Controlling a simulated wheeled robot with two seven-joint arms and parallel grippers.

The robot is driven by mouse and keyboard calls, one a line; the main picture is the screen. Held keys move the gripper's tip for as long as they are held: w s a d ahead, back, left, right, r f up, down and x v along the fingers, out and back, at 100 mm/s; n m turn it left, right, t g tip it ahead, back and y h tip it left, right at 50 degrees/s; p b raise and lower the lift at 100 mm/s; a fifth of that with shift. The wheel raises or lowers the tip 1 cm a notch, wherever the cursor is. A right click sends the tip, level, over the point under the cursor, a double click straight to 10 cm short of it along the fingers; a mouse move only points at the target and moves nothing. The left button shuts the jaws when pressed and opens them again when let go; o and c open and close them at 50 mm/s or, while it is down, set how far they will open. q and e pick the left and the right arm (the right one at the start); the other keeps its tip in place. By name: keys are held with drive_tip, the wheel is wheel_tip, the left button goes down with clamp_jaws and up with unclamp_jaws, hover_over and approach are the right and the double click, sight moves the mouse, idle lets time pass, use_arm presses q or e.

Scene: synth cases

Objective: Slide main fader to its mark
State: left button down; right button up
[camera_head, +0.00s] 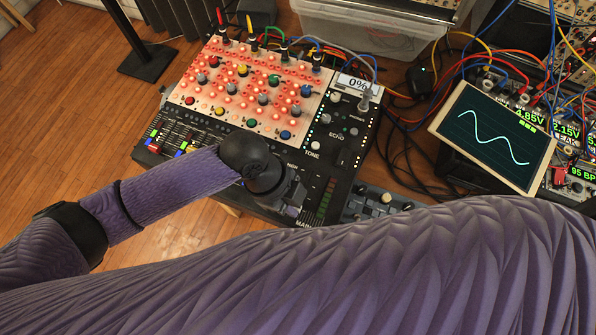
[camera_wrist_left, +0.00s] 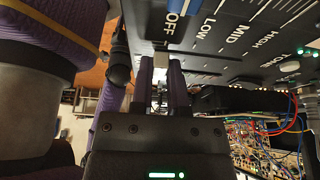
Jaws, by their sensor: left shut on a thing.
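The mixer panel (camera_head: 338,190) is dark, with labels for tone and echo and a partly covered "MAIN" label near its front edge. My left gripper (camera_head: 293,203) is over the front part of the panel beside that label. In the left wrist view the two fingers (camera_wrist_left: 162,78) are shut on a small pale fader cap (camera_wrist_left: 161,59), next to the "OFF" end of a scale running LOW, MID, HIGH. In the head view the gripper and wrist hide the cap and its slot. A small display (camera_head: 357,83) reads 0%. My right gripper is out of view.
A lit knob board (camera_head: 250,88) with patch cables stands behind the panel. A tablet (camera_head: 493,137) with a green wave and cabled modules is at the right. My purple sleeve fills the foreground.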

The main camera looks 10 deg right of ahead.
use_arm(q)
drive_tip(key=shift+s, duration=0.1)
drive_tip(key=c, duration=0.6)
unclamp_jaws()
drive_tip(key=shift+a, duration=0.1)
drive_tip(key=p+v, duration=0.3)
drive_tip(key=v, duration=0.7)
drive_tip(key=shift+f, duration=0.1)
